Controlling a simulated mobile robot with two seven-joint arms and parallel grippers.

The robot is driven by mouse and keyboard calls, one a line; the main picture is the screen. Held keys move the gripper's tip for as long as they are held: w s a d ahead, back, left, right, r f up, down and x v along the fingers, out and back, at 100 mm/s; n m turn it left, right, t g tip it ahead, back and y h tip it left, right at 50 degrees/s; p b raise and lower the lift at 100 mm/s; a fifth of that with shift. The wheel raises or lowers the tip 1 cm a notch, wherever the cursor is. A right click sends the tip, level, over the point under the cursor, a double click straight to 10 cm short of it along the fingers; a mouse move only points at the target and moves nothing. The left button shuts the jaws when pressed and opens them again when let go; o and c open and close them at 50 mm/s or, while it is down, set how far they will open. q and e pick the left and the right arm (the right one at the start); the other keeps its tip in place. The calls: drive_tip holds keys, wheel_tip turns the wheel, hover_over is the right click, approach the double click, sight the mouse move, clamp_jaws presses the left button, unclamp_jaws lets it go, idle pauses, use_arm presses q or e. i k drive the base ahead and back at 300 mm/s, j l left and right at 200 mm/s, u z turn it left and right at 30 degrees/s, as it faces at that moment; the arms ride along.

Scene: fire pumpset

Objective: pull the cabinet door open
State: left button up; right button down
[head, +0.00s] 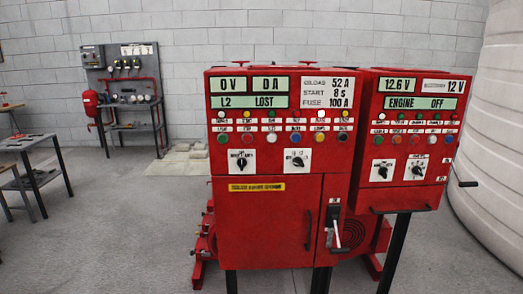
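The red cabinet (338,190) stands in the middle of the head view, facing me. Its lower front carries a red door (262,235) with a yellow label (256,187) near the top. A dark vertical bar handle (308,230) is on the door's right side. The door looks closed and flush with the front. Just right of it is a lever switch (335,232) with a light-coloured arm pointing down. Neither of my grippers is in view, and nothing touches the door or handle.
Red machinery shows behind. A large white tank (498,130) is far right. A dark table (35,170) stands left. The grey floor in between is clear.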

sight(263, 221)
drive_tip(key=i+l, duration=0.2)
drive_tip(key=l, duration=0.15)
drive_tip(key=i+l, duration=0.15)
drive_tip(key=l, duration=0.25)
drive_tip(key=i+l, duration=0.2)
drive_tip(key=l, duration=0.15)
drive_tip(key=i+l, duration=0.2)
drive_tip(key=l, duration=0.15)
drive_tip(key=i+l, duration=0.2)
drive_tip(key=l, duration=0.15)
drive_tip(key=i+l, duration=0.15)
drive_tip(key=l, duration=0.25)
